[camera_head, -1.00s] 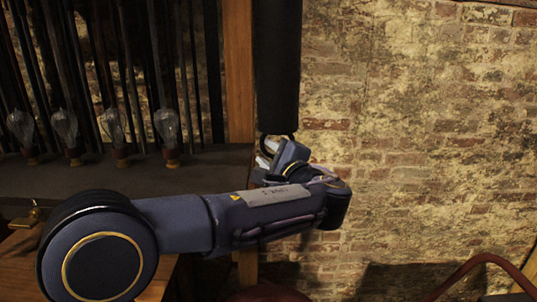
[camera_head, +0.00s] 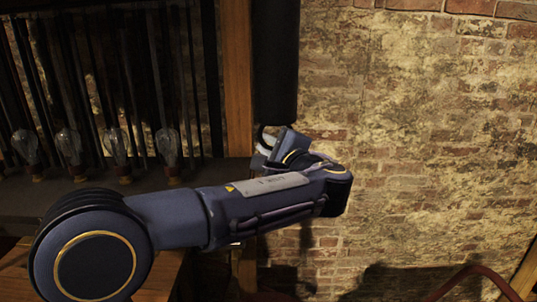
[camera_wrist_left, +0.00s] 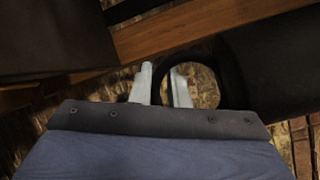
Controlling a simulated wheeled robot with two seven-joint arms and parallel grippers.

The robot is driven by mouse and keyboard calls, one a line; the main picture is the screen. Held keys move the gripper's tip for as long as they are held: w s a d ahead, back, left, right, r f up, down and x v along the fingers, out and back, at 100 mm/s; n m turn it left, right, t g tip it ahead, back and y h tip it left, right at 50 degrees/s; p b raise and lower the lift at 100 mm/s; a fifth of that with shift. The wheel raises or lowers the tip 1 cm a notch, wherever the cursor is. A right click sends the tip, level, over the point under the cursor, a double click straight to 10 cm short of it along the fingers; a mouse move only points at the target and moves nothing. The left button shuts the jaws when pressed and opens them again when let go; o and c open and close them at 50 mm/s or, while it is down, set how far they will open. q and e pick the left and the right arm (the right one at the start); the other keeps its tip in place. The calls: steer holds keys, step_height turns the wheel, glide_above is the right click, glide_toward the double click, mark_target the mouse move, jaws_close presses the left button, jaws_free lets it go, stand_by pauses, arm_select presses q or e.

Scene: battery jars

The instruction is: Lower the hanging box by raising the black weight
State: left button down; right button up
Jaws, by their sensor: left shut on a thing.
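The black weight (camera_head: 275,60) is a long dark cylinder hanging upright beside a wooden post in the head view. Its top is out of frame. A dark ring handle (camera_wrist_left: 208,74) is at its lower end. My left gripper (camera_head: 266,146) is just under the weight, shut on this ring. In the left wrist view, the pale fingers (camera_wrist_left: 163,84) stand on both sides of the ring's near part, and the weight (camera_wrist_left: 275,65) is at the upper right. I cannot make out the hanging box in either view. My right gripper is not in view.
Several glass bulbs (camera_head: 117,145) stand on a dark ledge at the left, with dark rods behind them. The wooden post (camera_head: 238,80) runs close to the weight's left side. A brick wall (camera_head: 420,150) fills the right.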

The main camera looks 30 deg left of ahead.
mark_target(266, 27)
arm_select(q)
step_height(266, 27, up, 24)
steer(key=p, duration=1.3)
steer(key=shift+a+f+p, duration=0.1)
steer(key=shift+a+p, duration=0.05)
steer(key=shift+p, duration=0.15)
steer(key=shift+r, duration=0.2)
steer(key=c, duration=1.7)
jaws_free()
steer(key=shift+s+a, duration=0.1)
steer(key=shift+s, duration=0.05)
steer(key=shift+o, duration=0.9)
steer(key=shift+s, duration=0.1)
steer(key=shift+f, duration=0.1)
